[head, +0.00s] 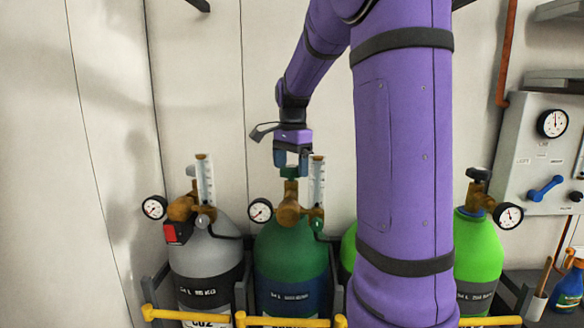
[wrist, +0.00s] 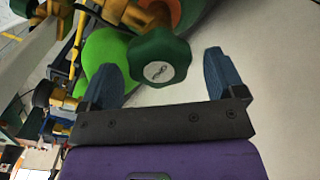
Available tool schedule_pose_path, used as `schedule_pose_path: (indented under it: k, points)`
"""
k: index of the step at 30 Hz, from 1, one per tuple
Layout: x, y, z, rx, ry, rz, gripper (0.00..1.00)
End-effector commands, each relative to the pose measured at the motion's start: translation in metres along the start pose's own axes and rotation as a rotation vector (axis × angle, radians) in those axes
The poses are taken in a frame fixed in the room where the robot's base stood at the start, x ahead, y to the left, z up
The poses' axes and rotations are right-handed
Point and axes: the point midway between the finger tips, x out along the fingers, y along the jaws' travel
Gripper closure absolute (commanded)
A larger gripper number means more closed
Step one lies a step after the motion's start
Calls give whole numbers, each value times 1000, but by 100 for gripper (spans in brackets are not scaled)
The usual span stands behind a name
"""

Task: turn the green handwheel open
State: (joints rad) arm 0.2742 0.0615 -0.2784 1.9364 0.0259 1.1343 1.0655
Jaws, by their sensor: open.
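The green handwheel (head: 290,172) sits on top of the dark green gas cylinder (head: 292,252), above its brass valve (head: 290,208). In the wrist view the handwheel (wrist: 159,57) is a lobed dark green knob with a pale mark at its centre. My gripper (head: 291,160) points down just above the handwheel. In the wrist view its two blue fingers (wrist: 166,70) are open, one on each side of the handwheel, with a visible gap on the right. Whether the left finger touches the wheel I cannot tell.
A flowmeter tube (head: 317,183) stands close right of the handwheel, and a gauge (head: 260,210) is on the left. A grey cylinder (head: 205,255) stands to the left, a light green cylinder (head: 478,250) to the right. A yellow rail (head: 290,321) runs in front.

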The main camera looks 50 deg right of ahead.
Motion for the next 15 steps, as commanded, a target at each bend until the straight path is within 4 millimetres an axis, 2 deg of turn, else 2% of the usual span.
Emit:
schedule_pose_path:
  k: [4, 12, 15]
  points:
    - [7, 0, 0, 0, 0, -1, 12]
    - [8, 0, 0, 0, 0, -1, 12]
    - [8, 0, 0, 0, 0, -1, 34]
